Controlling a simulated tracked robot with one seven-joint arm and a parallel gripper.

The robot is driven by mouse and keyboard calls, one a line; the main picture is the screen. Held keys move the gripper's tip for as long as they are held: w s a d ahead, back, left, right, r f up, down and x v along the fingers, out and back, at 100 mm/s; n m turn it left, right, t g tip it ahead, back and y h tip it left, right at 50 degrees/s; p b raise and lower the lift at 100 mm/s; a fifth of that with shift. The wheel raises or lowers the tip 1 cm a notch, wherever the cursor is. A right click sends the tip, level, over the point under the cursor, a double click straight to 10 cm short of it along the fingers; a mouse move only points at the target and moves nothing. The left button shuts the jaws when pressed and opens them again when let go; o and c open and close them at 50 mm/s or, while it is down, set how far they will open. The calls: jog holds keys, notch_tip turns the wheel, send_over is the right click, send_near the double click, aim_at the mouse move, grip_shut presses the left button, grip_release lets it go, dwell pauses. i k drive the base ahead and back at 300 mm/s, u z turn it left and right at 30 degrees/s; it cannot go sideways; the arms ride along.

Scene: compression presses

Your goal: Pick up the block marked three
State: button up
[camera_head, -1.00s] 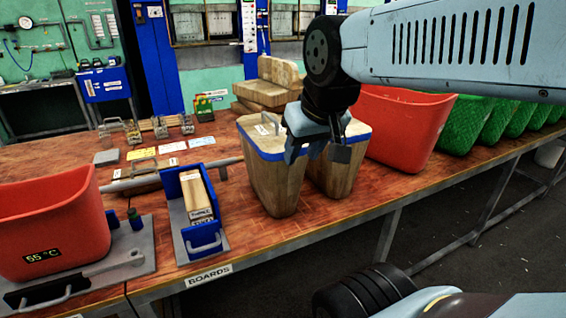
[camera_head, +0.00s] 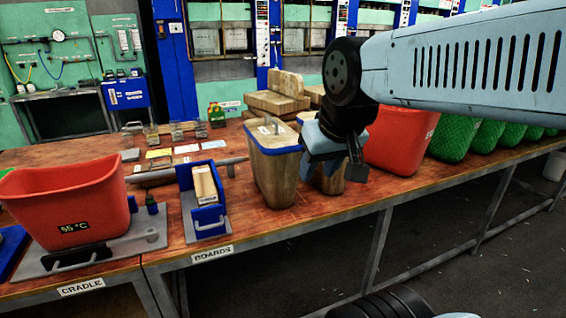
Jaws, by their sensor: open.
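Light wooden blocks (camera_head: 204,184) lie in a narrow blue tray (camera_head: 211,216) on the bench. The front end of the block carries dark lettering, too small to read now. My gripper (camera_head: 332,172) is open and empty, pointing down. It appears to the right of the blue tray, in front of the wooden bins, and well apart from the blocks.
A wooden bin with a blue rim (camera_head: 270,170) stands between the tray and my gripper; a second is partly hidden behind my gripper. A red bin (camera_head: 75,200) marked 55 °C stands left. Another red bin (camera_head: 398,140) and green bins (camera_head: 455,137) line the right.

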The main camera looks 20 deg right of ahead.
aim_at(275, 154)
jog(key=u, duration=0.2)
jog(key=i, duration=0.85)
jog(key=z, duration=0.1)
